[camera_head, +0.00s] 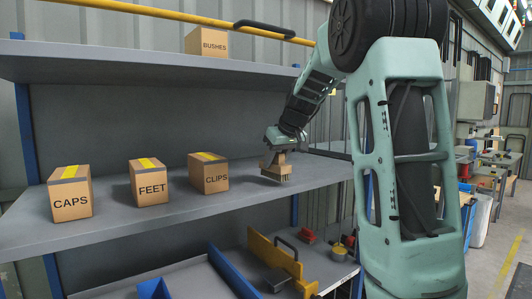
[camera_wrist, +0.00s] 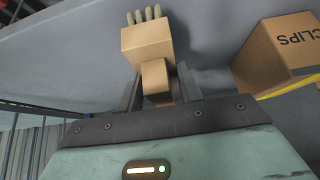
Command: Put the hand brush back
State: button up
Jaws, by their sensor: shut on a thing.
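The hand brush (camera_head: 275,171) is a light tan wooden block with bristles pointing down toward the grey middle shelf (camera_head: 235,207). I cannot tell whether the bristles touch the shelf. My gripper (camera_head: 279,154) comes down on it from above and is shut on its handle. In the wrist view, the brush (camera_wrist: 148,40) shows its block and a short handle between the two dark fingers of my gripper (camera_wrist: 160,84), with pale bristles at the far end. The fingers partly hide the handle.
The CLIPS box (camera_head: 209,175) stands left of the brush, apart from it, and shows in the wrist view (camera_wrist: 277,55). FEET (camera_head: 149,180) and CAPS (camera_head: 70,194) boxes stand farther left. A BUSHES box (camera_head: 207,42) sits on the upper shelf. The front of the middle shelf is clear.

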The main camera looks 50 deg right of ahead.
jog(key=shift+w+d+r, duration=0.1)
jog(key=shift+w+d, duration=0.1)
jog(key=shift+w, duration=0.55)
jog(key=w+p, duration=0.2)
jog(key=w, duration=0.1)
jog(key=shift+w+d+r+p, duration=0.1)
jog(key=shift+w+d+p, duration=0.15)
jog(key=shift+d+p, duration=0.15)
jog(key=shift+f, duration=0.6)
jog(key=shift+s+f, duration=0.1)
jog(key=shift+f, duration=0.25)
jog(key=shift+f, duration=0.1)
jog(key=o, duration=1)
jog(key=shift+c, duration=0.2)
jog(key=b+v, duration=0.3)
jog(key=v, duration=0.9)
